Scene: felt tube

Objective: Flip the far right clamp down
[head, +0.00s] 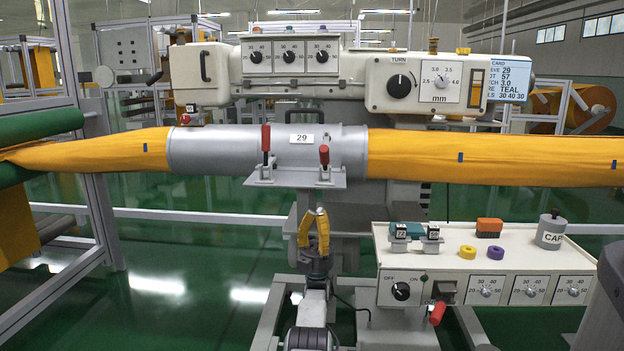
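Two toggle clamps with red handles stand on a grey bracket under the grey sleeve. The left clamp (266,140) has its handle upright. The right clamp (324,156) also has its handle upright and sits a little lower in the picture. The grey sleeve (220,150) marked 29 surrounds the orange felt tube (500,158). My gripper (314,213) has yellow fingers pointing up, with a narrow gap between them. It is empty, below the right clamp in the picture and apart from it.
A control box (480,262) stands at the lower right, with dials, a red-handled lever (438,313), small blocks, rings and a grey CAP weight (550,232) on it. A machine panel with knobs (430,85) is above the tube.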

